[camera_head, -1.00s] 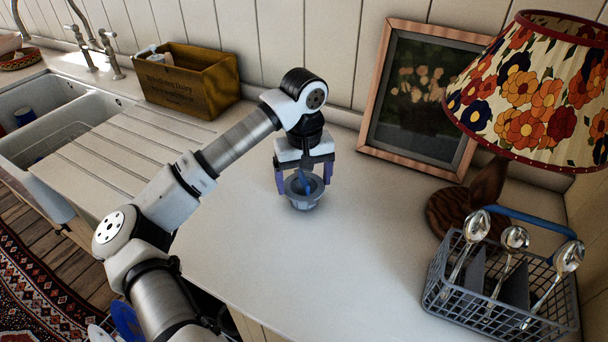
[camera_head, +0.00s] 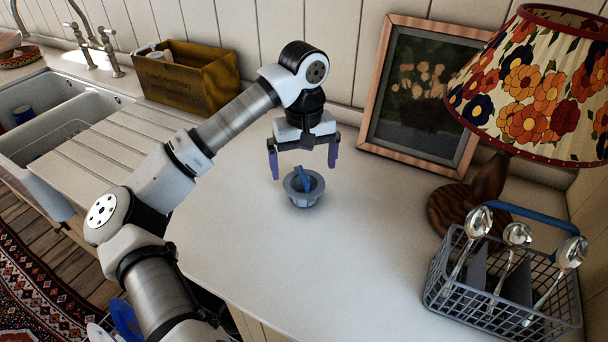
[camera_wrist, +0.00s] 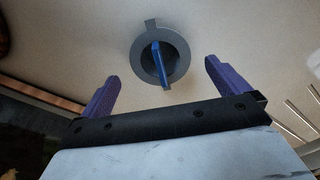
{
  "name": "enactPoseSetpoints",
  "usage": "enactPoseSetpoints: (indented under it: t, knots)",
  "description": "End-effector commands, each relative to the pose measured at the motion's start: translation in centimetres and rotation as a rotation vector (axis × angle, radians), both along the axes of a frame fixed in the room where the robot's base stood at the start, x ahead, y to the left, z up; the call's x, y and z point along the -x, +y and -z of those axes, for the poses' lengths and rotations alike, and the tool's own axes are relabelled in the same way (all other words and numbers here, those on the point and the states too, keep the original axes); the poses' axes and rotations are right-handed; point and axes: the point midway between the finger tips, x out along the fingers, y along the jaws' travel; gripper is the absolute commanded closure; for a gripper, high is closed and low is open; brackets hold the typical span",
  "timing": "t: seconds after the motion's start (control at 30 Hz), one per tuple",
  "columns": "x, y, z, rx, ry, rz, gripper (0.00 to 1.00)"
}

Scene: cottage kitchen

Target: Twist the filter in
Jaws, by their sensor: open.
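The filter shows as a blue bar-shaped handle (camera_head: 302,178) inside a grey round cup-like holder (camera_head: 304,199) on the white counter. In the wrist view the blue handle (camera_wrist: 161,64) runs nearly up and down across the grey ring (camera_wrist: 178,43), which has a small tab at its top. How deep the filter sits is hard to tell. My gripper (camera_head: 304,172) is open and empty, its purple fingers wide apart above and behind the holder. In the wrist view, my gripper's fingertips (camera_wrist: 161,71) are on either side below the ring, touching nothing.
A grey basket (camera_head: 500,285) with spoons stands at the right, by a floral lamp (camera_head: 535,90). A framed picture (camera_head: 378,140) leans on the wall. A wooden box (camera_head: 190,82) and sink (camera_head: 40,105) are at the left. The counter in front is clear.

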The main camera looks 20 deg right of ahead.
Motion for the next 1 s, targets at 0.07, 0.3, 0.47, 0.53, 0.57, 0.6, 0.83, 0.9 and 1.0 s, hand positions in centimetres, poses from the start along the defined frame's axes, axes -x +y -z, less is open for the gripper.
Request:
enactPoseSetpoints:
  t: [0.07, 0.3, 0.47, 0.53, 0.57, 0.6, 0.83, 0.9, 1.0]
  knots:
    - [-0.1, 0.0, -1.8, -0.003, -0.006, -0.001, 0.00]
    - [-0.1, 0.0, -6.4, -0.002, -0.004, -0.002, 0.00]
    - [0.0, 0.0, -7.9, -0.001, -0.001, -0.002, 0.00]
    - [0.0, 0.0, -8.3, -0.001, -0.001, -0.001, 0.00]
    - [0.0, 0.0, -8.4, -0.001, -0.001, -0.001, 0.00]
    - [0.0, 0.0, -8.4, -0.001, -0.001, -0.001, 0.00]
    - [0.1, -0.2, -8.5, 0.014, 0.002, -0.001, 0.00]
    - [0.8, -1.1, -8.7, 0.083, 0.018, -0.007, 0.00]
    - [3.2, -3.9, -10.4, 0.316, 0.077, -0.036, 0.00]
